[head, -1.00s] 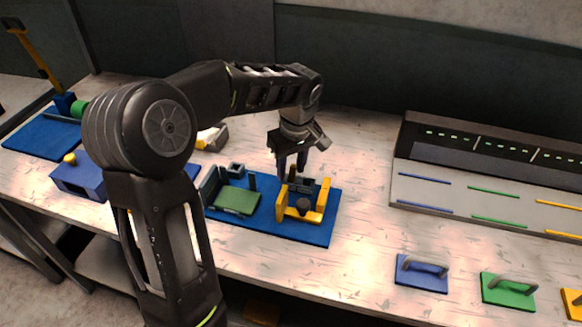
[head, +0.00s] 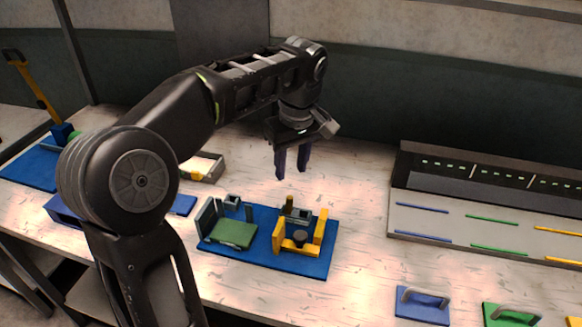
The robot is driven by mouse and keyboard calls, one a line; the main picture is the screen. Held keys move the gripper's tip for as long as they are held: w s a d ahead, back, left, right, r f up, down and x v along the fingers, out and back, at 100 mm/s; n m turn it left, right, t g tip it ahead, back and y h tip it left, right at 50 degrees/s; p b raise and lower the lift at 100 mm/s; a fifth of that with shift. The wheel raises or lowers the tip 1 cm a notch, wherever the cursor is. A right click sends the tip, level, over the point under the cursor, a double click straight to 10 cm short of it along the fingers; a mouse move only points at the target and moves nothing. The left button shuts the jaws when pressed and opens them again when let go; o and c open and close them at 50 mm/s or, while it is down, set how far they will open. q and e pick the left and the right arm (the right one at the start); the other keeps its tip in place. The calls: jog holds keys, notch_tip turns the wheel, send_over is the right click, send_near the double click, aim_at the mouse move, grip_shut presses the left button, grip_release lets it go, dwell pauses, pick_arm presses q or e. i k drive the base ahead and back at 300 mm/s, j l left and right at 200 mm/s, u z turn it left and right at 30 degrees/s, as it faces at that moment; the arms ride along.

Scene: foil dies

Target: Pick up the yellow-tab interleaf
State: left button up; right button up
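A low pale tray-like frame (head: 207,166) with a small yellow tab (head: 196,175) sits behind my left arm, left of the gripper. The arm partly hides it, and I cannot tell whether it is or holds the yellow-tab interleaf. My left gripper (head: 292,172) hangs above the table with its two dark fingers pointing down and apart. It shows nothing between them. It is above and behind the blue board (head: 262,257), clear of it. My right gripper is not in view.
The blue board carries a green block (head: 233,233) and a yellow bracket fixture (head: 298,247). A rack with coloured strips (head: 470,205) stands at right. Blue (head: 422,308) and green (head: 508,316) handled blocks lie at front right. The table between board and rack is bare.

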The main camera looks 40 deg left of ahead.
aim_at(198, 167)
jog(key=k, duration=1)
